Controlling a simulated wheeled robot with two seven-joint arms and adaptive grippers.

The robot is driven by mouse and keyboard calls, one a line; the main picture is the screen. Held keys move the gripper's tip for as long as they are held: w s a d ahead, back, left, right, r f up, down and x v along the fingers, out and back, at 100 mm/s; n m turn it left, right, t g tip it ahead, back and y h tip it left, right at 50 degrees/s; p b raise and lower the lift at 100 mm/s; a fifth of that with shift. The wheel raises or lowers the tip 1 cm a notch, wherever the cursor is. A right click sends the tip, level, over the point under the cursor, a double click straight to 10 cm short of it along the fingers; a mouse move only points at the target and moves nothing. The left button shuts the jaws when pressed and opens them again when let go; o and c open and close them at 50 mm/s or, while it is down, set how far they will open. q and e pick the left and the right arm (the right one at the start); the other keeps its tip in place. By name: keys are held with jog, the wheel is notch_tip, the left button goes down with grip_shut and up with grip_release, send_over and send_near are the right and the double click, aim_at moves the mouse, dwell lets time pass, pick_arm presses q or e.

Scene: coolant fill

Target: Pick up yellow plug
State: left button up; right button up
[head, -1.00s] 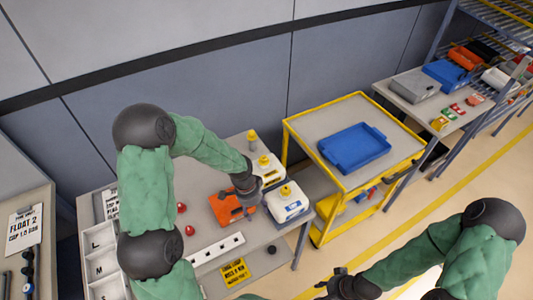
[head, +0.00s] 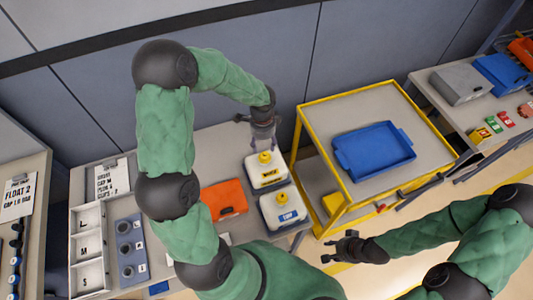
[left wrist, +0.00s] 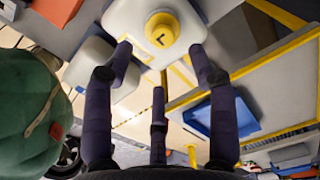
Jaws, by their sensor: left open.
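A round yellow plug (head: 265,157) sits on top of the rear white tank (head: 268,178) on the workbench. In the left wrist view the yellow plug (left wrist: 162,30) shows an L on its top. My left gripper (head: 264,143) hangs over the rear tank, close to the plug. Its fingers (left wrist: 160,60) are spread and empty; the plug appears beyond the fingertips, and I cannot tell if they touch it. A second yellow plug (head: 281,197) is on the front white tank (head: 282,212). My right gripper (head: 344,247) is open and empty, off the bench to the right.
An orange box (head: 223,200) lies left of the tanks. A yellow-framed cart (head: 352,105) with a blue tray (head: 374,148) stands to the right. A compartment tray (head: 88,247) and a grey holder with round holes (head: 129,250) are at the bench's left.

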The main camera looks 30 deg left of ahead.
aim_at(266, 154)
pick_arm(q)
jog(key=f, duration=0.3)
jog(key=shift+w, duration=0.35)
jog(key=shift+d+f, duration=0.15)
jog(key=shift+f, duration=1.2)
jog(key=shift+d+f, duration=0.15)
jog(key=shift+f, duration=1.15)
jog(key=c, duration=0.9)
